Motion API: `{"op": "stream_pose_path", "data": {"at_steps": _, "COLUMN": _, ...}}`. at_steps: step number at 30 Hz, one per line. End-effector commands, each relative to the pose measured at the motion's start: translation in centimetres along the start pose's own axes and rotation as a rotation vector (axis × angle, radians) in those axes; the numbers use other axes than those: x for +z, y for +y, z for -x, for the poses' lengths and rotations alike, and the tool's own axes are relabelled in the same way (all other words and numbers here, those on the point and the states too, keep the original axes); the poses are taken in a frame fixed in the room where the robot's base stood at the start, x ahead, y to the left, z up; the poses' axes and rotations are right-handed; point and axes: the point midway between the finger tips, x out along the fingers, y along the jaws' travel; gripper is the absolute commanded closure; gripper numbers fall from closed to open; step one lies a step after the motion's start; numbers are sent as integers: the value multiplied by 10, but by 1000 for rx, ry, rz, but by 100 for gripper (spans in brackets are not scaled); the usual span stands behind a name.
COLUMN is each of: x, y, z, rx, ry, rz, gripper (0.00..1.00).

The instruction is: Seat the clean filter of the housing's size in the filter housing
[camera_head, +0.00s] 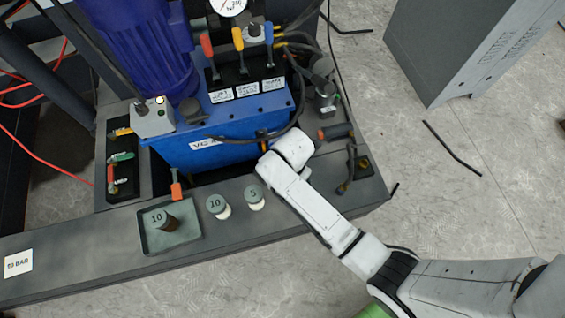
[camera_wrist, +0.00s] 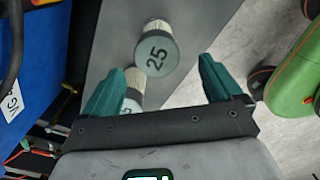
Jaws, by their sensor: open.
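My gripper (camera_wrist: 163,70) is open, its two green fingers apart, with nothing held. In the wrist view, a filter with a grey cap marked 25 (camera_wrist: 157,54) and a pale body stands just beyond the fingertips. A second pale filter (camera_wrist: 135,80) is partly hidden behind the left finger. In the head view, clean-looking filters marked 10 (camera_head: 217,206) and 5 (camera_head: 254,198) stand on the dark ledge. A brown filter marked 10 (camera_head: 168,222) stands in the grey tray (camera_head: 187,240). I cannot identify the filter housing.
A blue tank (camera_head: 215,138) with a blue motor (camera_head: 140,45) stands behind the ledge (camera_head: 90,245). Coloured levers (camera_head: 238,40), hoses and a dark cylinder (camera_head: 324,97) crowd beside it. A grey cabinet (camera_head: 455,50) stands at right. Floor between is mostly clear.

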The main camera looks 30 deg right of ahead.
Motion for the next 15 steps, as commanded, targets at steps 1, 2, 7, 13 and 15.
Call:
{"op": "stream_pose_path", "data": {"at_steps": 1, "x": 0, "y": 0, "z": -8, "rx": -3, "ry": 1, "rz": 6, "gripper": 8}}
{"op": "stream_pose_path", "data": {"at_steps": 2, "x": 0, "y": 0, "z": -13, "rx": -3, "ry": 1, "rz": 7, "gripper": 8}}
{"op": "stream_pose_path", "data": {"at_steps": 7, "x": 0, "y": 0, "z": -39, "rx": -3, "ry": 1, "rz": 4, "gripper": 8}}
{"op": "stream_pose_path", "data": {"at_steps": 13, "x": 0, "y": 0, "z": -54, "rx": 0, "ry": 0, "rz": 3, "gripper": 8}}
{"op": "stream_pose_path", "data": {"at_steps": 15, "x": 0, "y": 1, "z": -60, "rx": 0, "ry": 0, "rz": 3, "gripper": 8}}
